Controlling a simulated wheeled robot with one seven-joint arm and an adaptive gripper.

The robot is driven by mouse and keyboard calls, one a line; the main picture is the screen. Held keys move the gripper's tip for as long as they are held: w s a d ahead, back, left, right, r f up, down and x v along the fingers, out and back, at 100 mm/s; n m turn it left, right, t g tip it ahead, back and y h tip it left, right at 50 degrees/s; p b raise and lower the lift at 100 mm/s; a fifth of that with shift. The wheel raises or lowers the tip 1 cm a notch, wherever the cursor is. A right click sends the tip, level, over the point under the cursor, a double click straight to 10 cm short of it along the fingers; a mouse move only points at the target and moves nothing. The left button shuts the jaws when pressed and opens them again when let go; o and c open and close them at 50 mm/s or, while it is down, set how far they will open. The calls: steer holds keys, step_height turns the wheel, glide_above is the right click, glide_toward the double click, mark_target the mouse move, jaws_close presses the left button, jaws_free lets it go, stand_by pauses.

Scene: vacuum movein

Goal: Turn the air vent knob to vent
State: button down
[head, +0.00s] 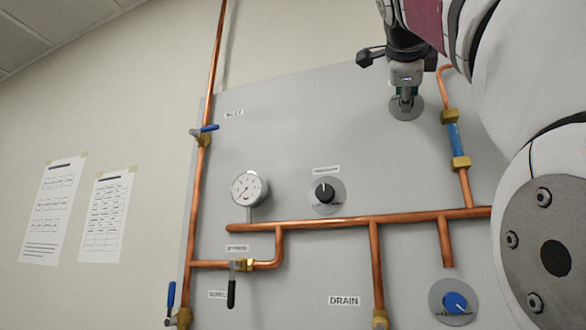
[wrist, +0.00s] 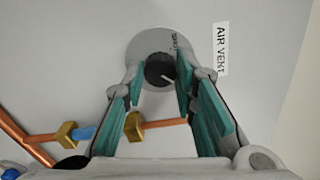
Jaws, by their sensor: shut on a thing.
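The air vent knob (wrist: 159,69) is a black round knob with a white pointer line, on a grey round plate (wrist: 150,42) with small markings. In the wrist view its pointer line runs to the lower right. The "AIR VENT" label (wrist: 221,48) is to its right. My gripper (wrist: 159,80) has its teal-padded fingers on both sides of the knob and is shut on it. In the head view my gripper (head: 406,92) is at the plate (head: 407,108) in the upper right of the panel, and it hides the knob there.
Copper pipes (head: 330,223) cross the grey panel. A pipe with a blue section (head: 456,139) runs just right of my gripper. Blue-handled valves (head: 205,130) stand at the left.

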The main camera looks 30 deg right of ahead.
stand_by(0.3)
steer(key=c, duration=1.3)
jaws_free()
steer(key=shift+s, duration=0.1)
steer(key=v, duration=1.2)
steer(key=shift+f, duration=0.1)
